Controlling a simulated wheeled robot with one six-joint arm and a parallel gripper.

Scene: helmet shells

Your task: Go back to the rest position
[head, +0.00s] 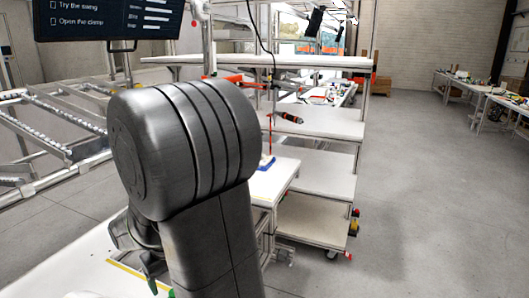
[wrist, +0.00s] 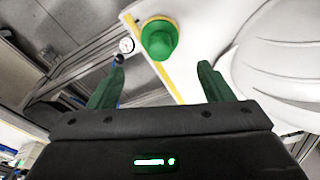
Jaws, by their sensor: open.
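My gripper (wrist: 161,68) is open in the wrist view, with its two green fingers wide apart and nothing between them. In the head view my arm fills the middle, and only part of the gripper (head: 138,250) shows, low on the left above a white tabletop. A smooth white helmet shell (wrist: 285,62) lies at the right of the wrist view, beside the right finger and partly cut off by the frame. A round green knob-like thing (wrist: 159,38) with a yellow rim is beyond the fingertips.
The white tabletop (head: 50,268) carries a yellow line. A white shelf rack (head: 320,122) stands ahead, with a small white table (head: 278,180) in front of it. A metal roller frame (head: 45,125) is at left and a screen (head: 108,18) above. Open floor (head: 425,190) lies right.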

